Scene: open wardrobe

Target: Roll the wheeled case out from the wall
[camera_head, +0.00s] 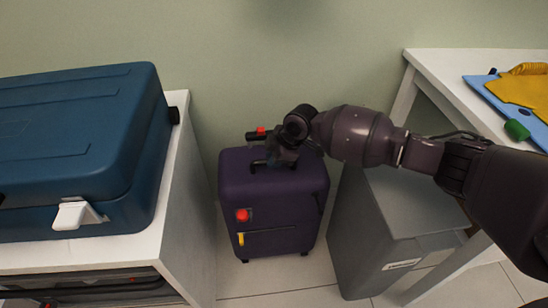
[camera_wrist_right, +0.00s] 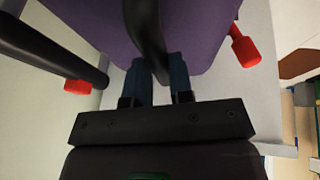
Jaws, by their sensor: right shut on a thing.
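The purple wheeled case (camera_head: 275,208) stands upright on the tiled floor against the green wall, between a white cabinet and a grey bin. It has a red button and a yellow tab on its front. My right gripper (camera_head: 274,160) is at the top of the case, shut on its dark handle. In the right wrist view the gripper's two fingers (camera_wrist_right: 160,80) sit on either side of the black handle (camera_wrist_right: 148,35), with the purple case (camera_wrist_right: 195,25) beyond. My left gripper is not in view.
A grey bin (camera_head: 375,240) stands close to the right of the case. A white cabinet (camera_head: 190,220) with a blue toolbox (camera_head: 80,150) on it is at left. A white table (camera_head: 440,65) is at right. Open floor (camera_head: 280,285) lies in front of the case.

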